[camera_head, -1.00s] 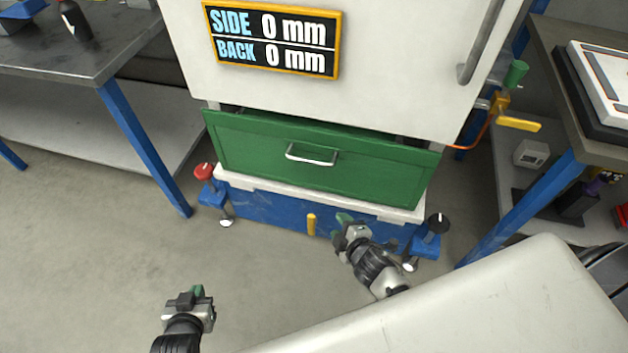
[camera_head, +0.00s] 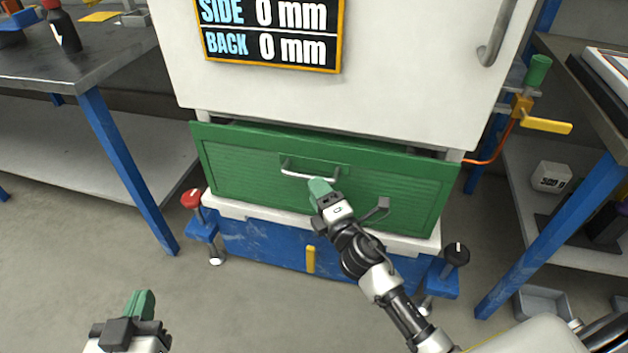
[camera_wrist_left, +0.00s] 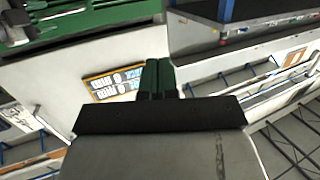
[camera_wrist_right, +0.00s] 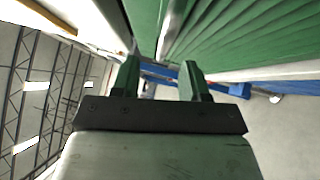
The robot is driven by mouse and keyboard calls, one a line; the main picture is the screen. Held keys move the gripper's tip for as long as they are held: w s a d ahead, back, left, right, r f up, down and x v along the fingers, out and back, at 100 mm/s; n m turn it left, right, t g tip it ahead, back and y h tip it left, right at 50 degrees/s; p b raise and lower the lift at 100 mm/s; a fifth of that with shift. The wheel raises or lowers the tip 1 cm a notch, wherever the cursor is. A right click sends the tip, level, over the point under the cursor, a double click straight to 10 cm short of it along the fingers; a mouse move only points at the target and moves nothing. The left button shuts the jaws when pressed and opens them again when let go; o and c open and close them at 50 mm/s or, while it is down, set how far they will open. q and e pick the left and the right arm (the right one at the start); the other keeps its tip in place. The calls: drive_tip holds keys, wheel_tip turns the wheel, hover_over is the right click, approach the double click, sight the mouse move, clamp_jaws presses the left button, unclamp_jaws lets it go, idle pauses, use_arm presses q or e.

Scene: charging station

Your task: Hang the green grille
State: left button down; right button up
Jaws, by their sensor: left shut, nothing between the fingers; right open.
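The green grille (camera_head: 240,178) is a wide panel with a silver bar handle (camera_head: 297,175). It stands across the lower front of the white cabinet, tilted, with a dark gap along its top edge. My right gripper (camera_head: 320,190) is in front of it, just below the right end of the handle. In the right wrist view its fingers (camera_wrist_right: 160,80) are apart, with the green panel and a silver bar close ahead; I cannot tell whether they touch. My left gripper (camera_head: 141,303) is low at the left, away from the grille, and its fingers are together in the left wrist view (camera_wrist_left: 159,78).
The white cabinet (camera_head: 400,80) carries a sign (camera_head: 268,32) reading SIDE 0 mm, BACK 0 mm. Its blue base (camera_head: 265,243) has a red knob (camera_head: 191,198) and a black knob (camera_head: 456,254). Tables flank it left (camera_head: 60,70) and right. Floor between is clear.

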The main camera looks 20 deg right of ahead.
sight(306, 177)
use_arm(q)
drive_tip(key=shift+w+d+r+t+h+b, duration=0.1)
drive_tip(key=shift+d+r+t+h+b, duration=0.1)
drive_tip(key=shift+r+t, duration=0.3)
drive_tip(key=shift+w+d+r+t+h+b, duration=0.1)
drive_tip(key=shift+r+t+b, duration=0.1)
drive_tip(key=shift+r+t, duration=0.3)
use_arm(e)
drive_tip(key=shift+f+x, duration=0.15)
drive_tip(key=shift+x, duration=1.25)
drive_tip(key=shift+f+x, duration=0.1)
drive_tip(key=shift+x, duration=1.3)
clamp_jaws()
